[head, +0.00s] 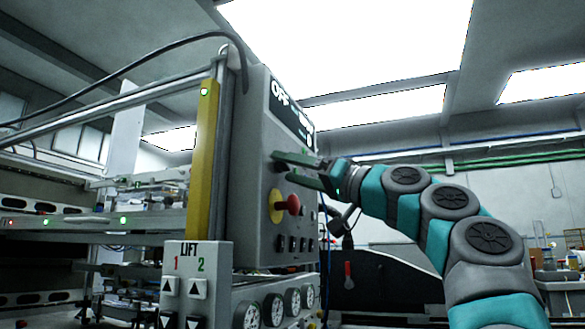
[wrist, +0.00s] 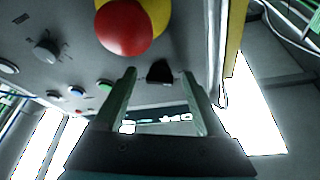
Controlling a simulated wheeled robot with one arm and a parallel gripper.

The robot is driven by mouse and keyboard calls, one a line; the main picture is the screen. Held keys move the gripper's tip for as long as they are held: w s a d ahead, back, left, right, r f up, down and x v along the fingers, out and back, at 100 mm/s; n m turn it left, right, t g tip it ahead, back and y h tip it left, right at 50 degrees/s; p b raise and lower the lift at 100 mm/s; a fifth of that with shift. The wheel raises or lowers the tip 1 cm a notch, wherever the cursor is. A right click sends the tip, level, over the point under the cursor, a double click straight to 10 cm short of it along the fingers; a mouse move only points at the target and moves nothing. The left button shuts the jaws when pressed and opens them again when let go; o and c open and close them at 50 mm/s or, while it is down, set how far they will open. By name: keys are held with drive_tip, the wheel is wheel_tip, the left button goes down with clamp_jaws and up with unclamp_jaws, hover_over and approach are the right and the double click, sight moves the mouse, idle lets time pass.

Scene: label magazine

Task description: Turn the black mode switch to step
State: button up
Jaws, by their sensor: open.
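The black mode switch (wrist: 160,72) is a small dark knob on the grey control panel (wrist: 75,65), seen in the wrist view between my two fingertips. My gripper (wrist: 159,74) is open, with a finger on either side of the switch and a visible gap to each. In the head view my gripper (head: 281,167) reaches the panel face (head: 255,130) from the right, one finger above the other. A dark knob (head: 280,166) shows there between the fingertips. I cannot read the switch's position marks, and I cannot tell which mode it points to.
A red emergency button on a yellow base (wrist: 125,28) sits close to the switch; in the head view it is just below my gripper (head: 292,205). A grey knob (wrist: 46,50), a blue button (wrist: 76,91) and a green button (wrist: 104,86) are nearby. A LIFT panel (head: 190,270) stands lower left.

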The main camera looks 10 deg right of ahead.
clamp_jaws()
idle(0.5)
